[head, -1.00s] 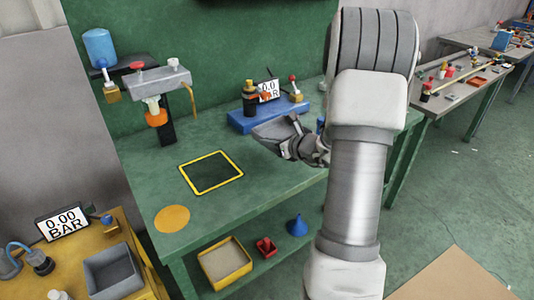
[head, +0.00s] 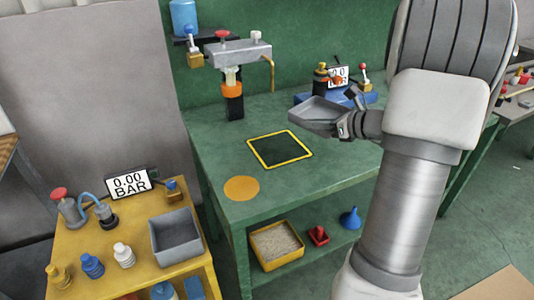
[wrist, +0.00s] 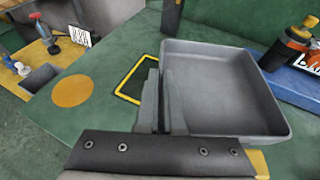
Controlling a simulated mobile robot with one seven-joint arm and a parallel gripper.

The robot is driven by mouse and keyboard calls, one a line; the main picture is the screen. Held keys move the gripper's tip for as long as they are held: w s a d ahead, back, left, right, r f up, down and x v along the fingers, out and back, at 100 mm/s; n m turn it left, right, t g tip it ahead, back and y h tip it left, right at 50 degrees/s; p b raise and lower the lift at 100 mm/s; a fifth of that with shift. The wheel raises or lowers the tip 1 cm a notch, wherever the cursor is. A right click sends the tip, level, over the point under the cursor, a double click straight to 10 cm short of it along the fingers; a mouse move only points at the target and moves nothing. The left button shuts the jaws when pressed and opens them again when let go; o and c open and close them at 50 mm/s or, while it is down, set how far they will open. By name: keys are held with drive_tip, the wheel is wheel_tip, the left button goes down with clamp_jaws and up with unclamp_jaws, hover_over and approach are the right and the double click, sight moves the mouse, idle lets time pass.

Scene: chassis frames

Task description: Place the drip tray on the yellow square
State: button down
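The drip tray is a shallow grey tray (head: 318,116) held in the air above the green bench, to the right of and behind the yellow square in the head view. It fills the middle right of the wrist view (wrist: 215,90). My gripper (head: 348,112) is shut on the tray's side wall, with its dark fingers (wrist: 162,105) on either side of the wall in the wrist view. The yellow square (head: 290,161) is a yellow outline on the bench top and looks empty. In the wrist view the square (wrist: 127,97) is partly hidden by the fingers.
A tap fixture (head: 238,55) stands at the bench's back left. A blue base (head: 303,97) with a gauge and fittings stands behind the tray. An orange disc (head: 241,188) marks the bench's front left. A yellow cart (head: 115,265) stands at the left.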

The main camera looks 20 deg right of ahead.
drive_tip(key=b, duration=0.3)
hover_over(268, 161)
wheel_tip(268, 161, down, 7)
drive_tip(key=shift+w+f, duration=0.1)
drive_tip(key=shift+f+b, duration=0.85)
drive_tip(key=shift+f, duration=1)
drive_tip(key=shift+f, duration=0.2)
drive_tip(key=c, duration=1)
unclamp_jaws()
drive_tip(key=shift+c, duration=0.2)
